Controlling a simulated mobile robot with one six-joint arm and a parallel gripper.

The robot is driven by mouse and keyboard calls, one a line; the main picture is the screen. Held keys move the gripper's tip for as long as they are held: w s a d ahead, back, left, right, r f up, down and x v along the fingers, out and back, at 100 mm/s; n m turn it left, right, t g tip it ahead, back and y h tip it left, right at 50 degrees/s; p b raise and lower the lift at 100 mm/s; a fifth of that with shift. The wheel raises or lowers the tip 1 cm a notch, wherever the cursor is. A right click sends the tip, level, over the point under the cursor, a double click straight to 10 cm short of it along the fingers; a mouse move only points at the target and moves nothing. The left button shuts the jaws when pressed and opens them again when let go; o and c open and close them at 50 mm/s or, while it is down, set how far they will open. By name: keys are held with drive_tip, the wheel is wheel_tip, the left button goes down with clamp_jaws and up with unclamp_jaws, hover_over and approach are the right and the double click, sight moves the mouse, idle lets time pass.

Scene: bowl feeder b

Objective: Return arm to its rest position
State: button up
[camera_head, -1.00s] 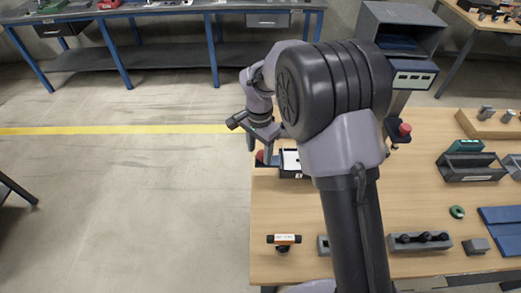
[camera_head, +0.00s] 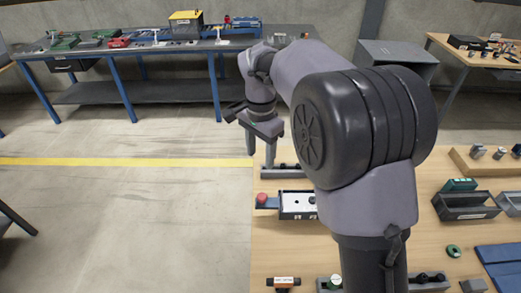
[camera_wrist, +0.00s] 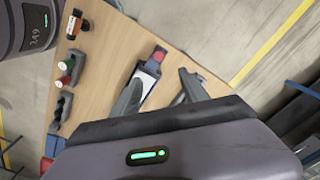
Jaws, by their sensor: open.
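My gripper (camera_head: 261,150) is open and empty in the head view. Its fingers point down above the far left edge of the wooden table (camera_head: 268,240), apart from everything on it. The wrist view shows the two spread fingers of my gripper (camera_wrist: 160,92) with the table below them. A dark fixture with a white top (camera_head: 297,204) and a red knob (camera_head: 262,198) at its left end lies nearer than the gripper. The same white-topped fixture (camera_wrist: 150,68) shows between the fingers in the wrist view. My arm hides the middle of the table.
A grey bin (camera_head: 465,206) and a wooden block with metal pegs (camera_head: 485,165) stand on the right. A small orange-and-black part (camera_head: 283,282) lies at the front left. A blue-legged workbench (camera_head: 170,45) stands behind. The floor (camera_head: 120,215) on the left is clear.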

idle(0.3)
drive_tip(key=s+d+r+n+t+y+b, duration=0.15)
drive_tip(key=s+d+b, duration=0.25)
drive_tip(key=s, duration=0.5)
drive_tip(key=s+d+r+n+t+b, duration=0.15)
drive_tip(key=s+d+b, duration=0.25)
drive_tip(key=s, duration=0.5)
drive_tip(key=s+d+f+n+t+b, duration=0.1)
drive_tip(key=s+f+t+b, duration=0.1)
drive_tip(key=s+f, duration=0.4)
drive_tip(key=s+b, duration=0.1)
drive_tip(key=s, duration=0.2)
drive_tip(key=shift+d+n+t, duration=0.3)
drive_tip(key=shift+d+t, duration=0.1)
drive_tip(key=shift+f+y, duration=0.1)
drive_tip(key=shift+y, duration=0.15)
